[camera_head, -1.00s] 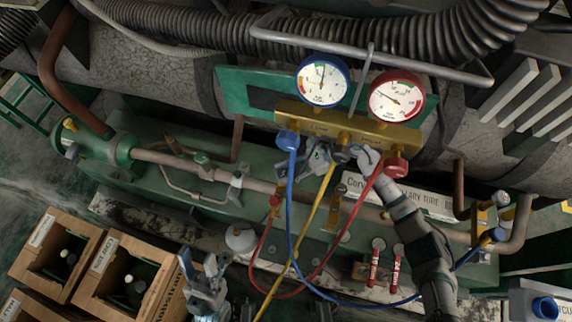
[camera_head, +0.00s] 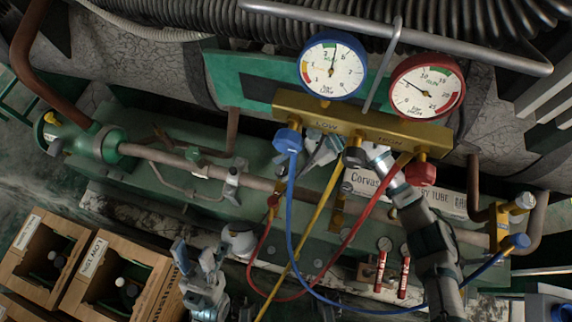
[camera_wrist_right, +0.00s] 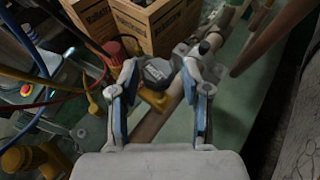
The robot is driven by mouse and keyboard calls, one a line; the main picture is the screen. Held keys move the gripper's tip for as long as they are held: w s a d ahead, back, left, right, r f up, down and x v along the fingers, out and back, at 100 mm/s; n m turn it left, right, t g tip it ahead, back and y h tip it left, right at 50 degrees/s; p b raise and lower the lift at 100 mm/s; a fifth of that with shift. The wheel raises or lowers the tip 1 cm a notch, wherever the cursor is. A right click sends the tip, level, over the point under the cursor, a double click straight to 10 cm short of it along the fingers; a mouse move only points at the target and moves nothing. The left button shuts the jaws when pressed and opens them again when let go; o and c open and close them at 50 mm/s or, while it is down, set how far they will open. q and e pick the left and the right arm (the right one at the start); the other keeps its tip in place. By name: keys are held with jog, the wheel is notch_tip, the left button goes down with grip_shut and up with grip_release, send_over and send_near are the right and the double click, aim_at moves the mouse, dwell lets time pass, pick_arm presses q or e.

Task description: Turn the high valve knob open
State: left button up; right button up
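The red high valve knob (camera_head: 420,173) hangs below the right end of the brass manifold (camera_head: 360,124), beside the lettered high side. The blue low knob (camera_head: 287,140) is at its left end. My right gripper (camera_head: 320,152) is partly hidden behind the manifold, between the two knobs and left of the red knob, apart from it. In the right wrist view my right gripper (camera_wrist_right: 160,65) has its fingers spread, with a dark round cap (camera_wrist_right: 157,71) showing between them; contact is unclear. My left gripper (camera_head: 197,265) is low at the left, away from the manifold; its opening is unclear.
The blue-rimmed gauge (camera_head: 333,65) and red-rimmed gauge (camera_head: 427,85) stand above the manifold. A yellow hose (camera_head: 317,222), red hose (camera_head: 352,232) and blue hose (camera_head: 290,222) hang below it. Wooden crates (camera_head: 112,280) are at lower left.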

jog(key=shift+d, duration=0.1)
jog(key=shift+w+d+r, duration=0.15)
jog(key=shift+d, duration=0.15)
jog(key=v, duration=0.6)
jog(key=shift+w+d, duration=0.15)
jog(key=shift+d, duration=0.15)
